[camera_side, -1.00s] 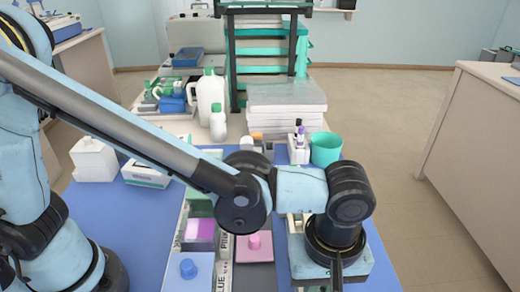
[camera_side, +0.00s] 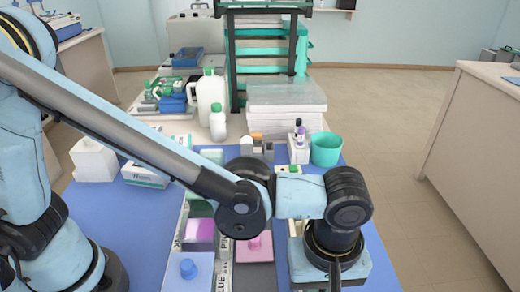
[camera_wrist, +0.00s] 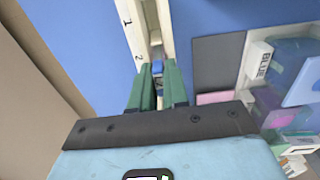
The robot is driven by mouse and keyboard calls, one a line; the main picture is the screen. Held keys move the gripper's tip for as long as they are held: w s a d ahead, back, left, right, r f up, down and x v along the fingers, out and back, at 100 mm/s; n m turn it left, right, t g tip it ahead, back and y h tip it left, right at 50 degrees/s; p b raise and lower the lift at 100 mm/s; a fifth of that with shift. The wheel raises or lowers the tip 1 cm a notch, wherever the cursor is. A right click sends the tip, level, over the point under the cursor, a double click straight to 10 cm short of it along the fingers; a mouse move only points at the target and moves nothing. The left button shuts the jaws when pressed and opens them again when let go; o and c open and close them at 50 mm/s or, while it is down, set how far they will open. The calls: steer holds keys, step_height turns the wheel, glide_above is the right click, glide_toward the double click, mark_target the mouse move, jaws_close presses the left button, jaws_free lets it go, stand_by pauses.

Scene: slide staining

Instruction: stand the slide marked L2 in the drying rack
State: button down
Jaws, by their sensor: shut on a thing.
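In the wrist view my gripper (camera_wrist: 157,74) has its two green fingers closed in on a small slide with a blue end (camera_wrist: 158,66). Most of the slide is hidden between the fingers, and its mark cannot be read. The fingertips are at the lower end of a narrow pale slotted holder (camera_wrist: 134,30), numbered 1 and 2 along its left rail. I cannot tell whether the slide touches the holder. In the side view my gripper (camera_side: 336,278) points down at the bottom edge, its tips cut off. I cannot identify the drying rack with certainty.
Left of my gripper in the side view are a blue-lidded vessel (camera_side: 188,270), a purple one (camera_side: 200,232) and a pink-lidded one (camera_side: 253,243). Behind stand a teal cup (camera_side: 326,149) and white bottles (camera_side: 211,95). Blue mat (camera_wrist: 85,35) is clear left of the holder.

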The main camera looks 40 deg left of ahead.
steer(key=shift+f, duration=0.25)
steer(key=c, duration=1.1)
jaws_free()
steer(key=shift+o, duration=0.2)
steer(key=shift+r, duration=0.1)
step_height(320, 180, up, 12)
